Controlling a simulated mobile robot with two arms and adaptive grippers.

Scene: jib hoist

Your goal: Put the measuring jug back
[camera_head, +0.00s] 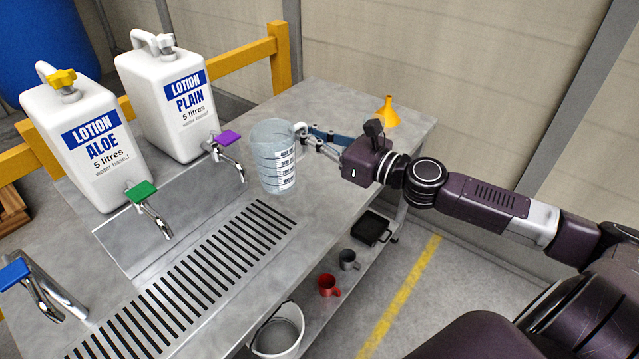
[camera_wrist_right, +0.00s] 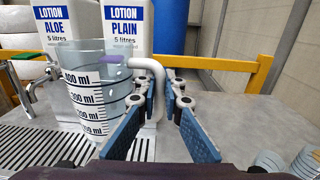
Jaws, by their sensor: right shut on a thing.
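The clear measuring jug (camera_head: 273,158) with dark ml marks is upright at the far end of the slotted drain grate (camera_head: 225,250). I cannot tell whether its base touches the steel bench top. My right gripper (camera_head: 310,142) comes from the right and is shut on the jug's pale handle. In the right wrist view the jug (camera_wrist_right: 85,95) is left of the fingers, with its handle (camera_wrist_right: 157,80) between the blue finger pads (camera_wrist_right: 160,105). The jug looks empty. My left gripper is not in view.
Lotion Aloe (camera_head: 90,140) and Lotion Plain (camera_head: 175,100) canisters stand behind taps with green (camera_head: 141,191), purple (camera_head: 229,137) and blue (camera_head: 14,274) levers. An orange funnel (camera_head: 386,113) stands at the bench's far right. Below are a bucket (camera_head: 278,338), red mug (camera_head: 327,285), grey mug (camera_head: 348,260) and black tray (camera_head: 371,229).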

